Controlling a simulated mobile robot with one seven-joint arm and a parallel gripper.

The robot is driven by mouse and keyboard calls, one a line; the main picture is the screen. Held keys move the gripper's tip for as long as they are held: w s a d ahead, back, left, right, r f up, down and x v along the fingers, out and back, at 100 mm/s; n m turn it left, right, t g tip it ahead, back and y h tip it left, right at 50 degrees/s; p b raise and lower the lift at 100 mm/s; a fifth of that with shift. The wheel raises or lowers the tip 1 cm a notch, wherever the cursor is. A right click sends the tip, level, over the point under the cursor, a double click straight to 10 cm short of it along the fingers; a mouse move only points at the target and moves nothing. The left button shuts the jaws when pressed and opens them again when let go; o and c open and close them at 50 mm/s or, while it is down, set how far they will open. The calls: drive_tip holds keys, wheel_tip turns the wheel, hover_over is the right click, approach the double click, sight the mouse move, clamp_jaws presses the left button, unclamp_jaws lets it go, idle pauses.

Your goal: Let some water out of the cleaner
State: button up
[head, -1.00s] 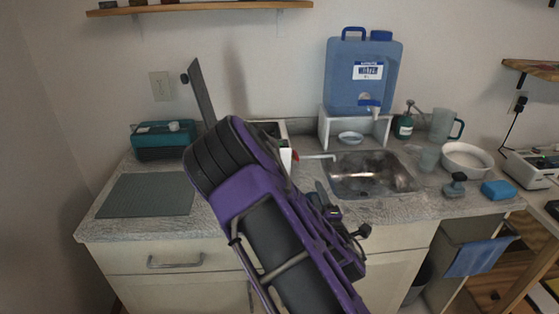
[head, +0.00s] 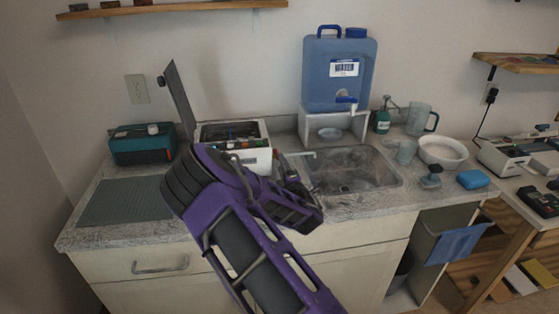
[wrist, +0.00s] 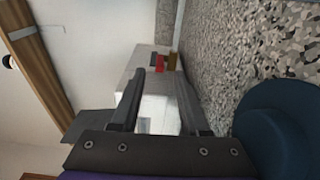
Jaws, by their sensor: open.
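The cleaner appears to be the white open-topped box (head: 258,160) on the counter, left of the sink, with its dark lid (head: 180,98) raised. Its inside looks dark and cluttered. My arm hides part of its front. A thin pale spout (head: 301,155) shows between the box and the sink. In the wrist view, the white box (wrist: 158,108) lies beyond my gripper (wrist: 161,74), with a small red part (wrist: 159,63) near its edge. The fingers are apart with nothing held between them. In the head view I cannot make out the fingertips clearly.
The metal sink (head: 350,172) is right of the box. A blue water container (head: 338,75) with a tap stands on a white stand (head: 308,124) behind the sink. A teal box (head: 143,145) and a grey mat (head: 125,200) are at left. A white bowl (head: 443,150) is at right.

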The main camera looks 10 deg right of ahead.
drive_tip(key=shift+w+a, duration=0.15)
drive_tip(key=shift+w, duration=1.4)
clamp_jaws()
